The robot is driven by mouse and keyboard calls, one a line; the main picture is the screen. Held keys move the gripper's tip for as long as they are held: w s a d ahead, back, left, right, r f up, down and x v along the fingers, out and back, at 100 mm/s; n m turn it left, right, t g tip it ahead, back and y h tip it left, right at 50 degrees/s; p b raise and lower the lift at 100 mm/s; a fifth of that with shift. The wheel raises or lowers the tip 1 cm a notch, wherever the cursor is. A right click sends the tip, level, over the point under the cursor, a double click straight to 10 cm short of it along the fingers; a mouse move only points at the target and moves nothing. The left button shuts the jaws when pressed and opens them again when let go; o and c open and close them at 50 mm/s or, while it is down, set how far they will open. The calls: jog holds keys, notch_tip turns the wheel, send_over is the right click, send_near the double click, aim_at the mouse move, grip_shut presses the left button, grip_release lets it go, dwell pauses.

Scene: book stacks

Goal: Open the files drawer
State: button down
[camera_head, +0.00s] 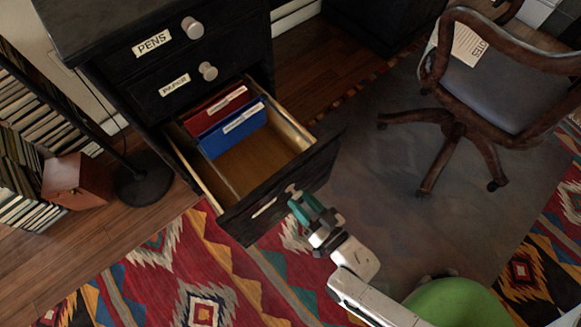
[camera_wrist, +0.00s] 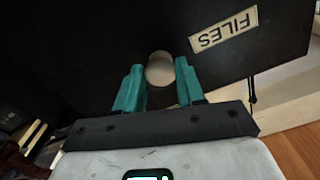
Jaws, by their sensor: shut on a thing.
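The files drawer (camera_head: 290,193) is the bottom drawer of a dark cabinet, and it stands pulled well out. A red folder and a blue folder (camera_head: 232,130) stand at its back; the front part of its wooden floor is bare. My gripper (camera_head: 303,205) is at the drawer's front face. In the wrist view my teal fingers (camera_wrist: 159,85) are on either side of the round pale knob (camera_wrist: 160,68), shut on it. The FILES label (camera_wrist: 223,29) shows beside the knob. In the head view my fingers partly hide the knob.
The PENS drawer (camera_head: 165,50) and PAPER drawer (camera_head: 190,85) above are closed. A wooden swivel chair (camera_head: 500,90) stands at right. A lamp base (camera_head: 143,180), a brown box (camera_head: 77,181) and books are at left. A patterned rug (camera_head: 200,265) covers the floor in front.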

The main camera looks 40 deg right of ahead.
jog(key=s, duration=0.6)
jog(key=shift+s, duration=0.15)
jog(key=c, duration=0.7)
grip_release()
